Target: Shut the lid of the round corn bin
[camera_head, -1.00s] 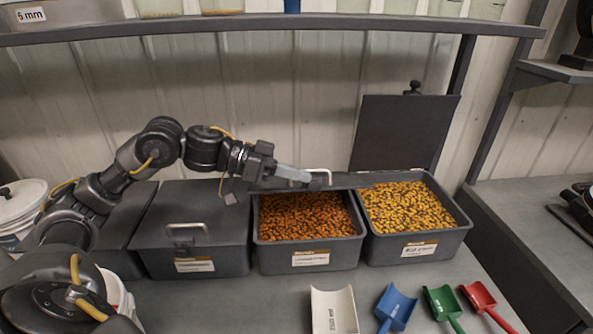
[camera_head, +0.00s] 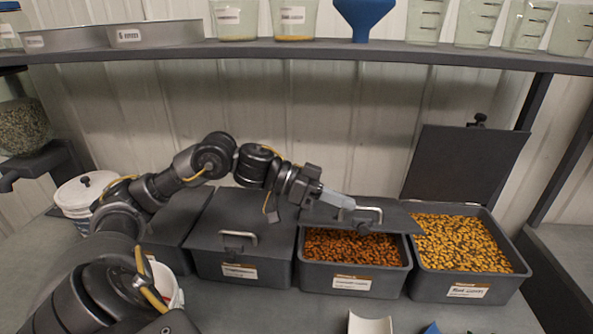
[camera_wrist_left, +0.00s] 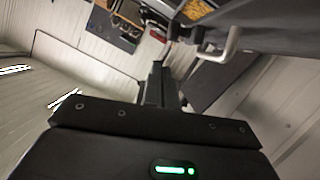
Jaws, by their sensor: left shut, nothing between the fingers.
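The bin of orange seed (camera_head: 352,282) stands in the middle right of the row in the head view. Its dark hinged lid (camera_head: 385,217) hangs partly lowered over its back half, with a metal handle on top. My left gripper (camera_head: 345,201) is shut and empty, its fingers at the lid's top face near the handle; contact is unclear. In the left wrist view the fingers (camera_wrist_left: 160,85) point toward a dark panel with the handle (camera_wrist_left: 232,45). The yellow seed bin (camera_head: 465,289) has its lid (camera_head: 464,170) standing open. Label words are too small to read surely. My right gripper is not in view.
A closed bin (camera_head: 240,240) stands left of the orange one, with another beside it. A white bucket (camera_head: 82,195) stands at far left. A shelf (camera_head: 300,50) with jars and a blue funnel (camera_head: 362,15) spans above. Scoops lie at the front edge.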

